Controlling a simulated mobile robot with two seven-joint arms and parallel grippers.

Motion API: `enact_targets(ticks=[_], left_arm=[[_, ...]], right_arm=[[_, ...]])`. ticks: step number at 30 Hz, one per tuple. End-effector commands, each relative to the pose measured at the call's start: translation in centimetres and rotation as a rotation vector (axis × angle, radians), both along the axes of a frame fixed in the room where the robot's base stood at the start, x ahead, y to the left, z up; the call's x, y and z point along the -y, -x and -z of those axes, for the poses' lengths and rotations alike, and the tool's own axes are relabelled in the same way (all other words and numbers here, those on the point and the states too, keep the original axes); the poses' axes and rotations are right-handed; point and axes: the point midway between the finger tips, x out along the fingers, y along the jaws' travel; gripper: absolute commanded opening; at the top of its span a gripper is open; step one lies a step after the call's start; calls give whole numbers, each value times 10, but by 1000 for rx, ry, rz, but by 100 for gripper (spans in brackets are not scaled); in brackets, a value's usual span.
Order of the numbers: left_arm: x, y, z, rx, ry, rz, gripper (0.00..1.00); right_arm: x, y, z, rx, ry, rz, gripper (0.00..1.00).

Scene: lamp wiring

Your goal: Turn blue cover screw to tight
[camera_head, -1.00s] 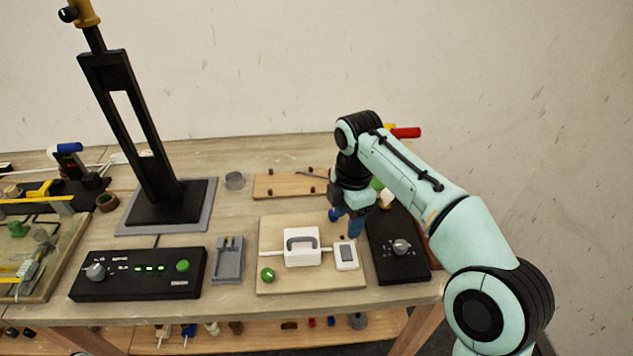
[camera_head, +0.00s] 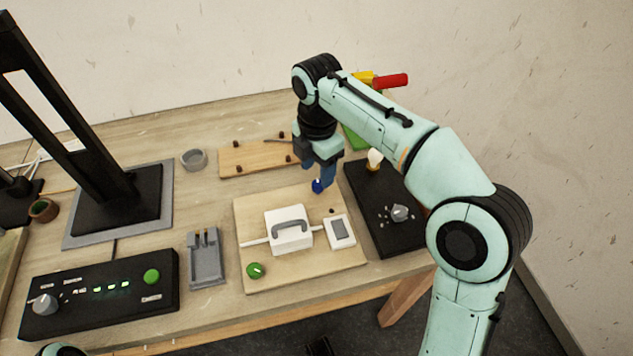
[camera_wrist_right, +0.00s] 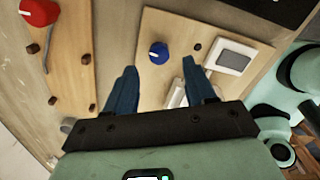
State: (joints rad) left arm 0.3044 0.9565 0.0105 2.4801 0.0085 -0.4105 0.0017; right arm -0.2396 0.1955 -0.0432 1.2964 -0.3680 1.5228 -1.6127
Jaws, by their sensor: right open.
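The blue cover screw (camera_head: 317,186) is a round blue knob with a white mark, at the back of a light wooden board (camera_head: 243,212). It also shows in the right wrist view (camera_wrist_right: 158,51). My right gripper (camera_head: 320,174) points down over it with dark blue fingers. In the right wrist view my right gripper (camera_wrist_right: 159,64) is open, with one finger on each side of the screw's line and nothing between them. The screw appears just beyond the fingertips, apart from them. A white cover (camera_head: 289,240) with a grey handle sits mid-board. My left gripper is out of view.
A green screw (camera_head: 255,270) is at the board's front left, and a white switch (camera_head: 340,232) at its right. A black dial box (camera_head: 385,215) stands close on the right. Behind is a wooden strip (camera_head: 245,158) with pegs. A grey holder (camera_head: 207,262) stands left.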

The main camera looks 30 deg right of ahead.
Motion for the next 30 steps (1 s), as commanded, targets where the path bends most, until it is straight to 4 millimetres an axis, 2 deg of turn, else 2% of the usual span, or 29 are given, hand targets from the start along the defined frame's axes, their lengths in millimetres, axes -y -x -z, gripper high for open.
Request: enact_targets(ticks=[1,3,7,19,20,24,25,30], left_arm=[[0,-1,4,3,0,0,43],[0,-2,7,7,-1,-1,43],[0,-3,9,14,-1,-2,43],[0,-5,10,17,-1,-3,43],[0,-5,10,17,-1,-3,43],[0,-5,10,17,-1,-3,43],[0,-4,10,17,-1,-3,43],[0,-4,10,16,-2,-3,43]], right_arm=[[0,1,12,-4,1,1,55],[0,1,22,-3,0,1,55],[0,0,36,-1,0,1,55],[0,0,42,1,0,2,55],[0,0,42,1,0,2,48],[0,0,42,0,0,1,3],[0,0,42,0,0,1,0],[0,0,42,0,0,6,0]])
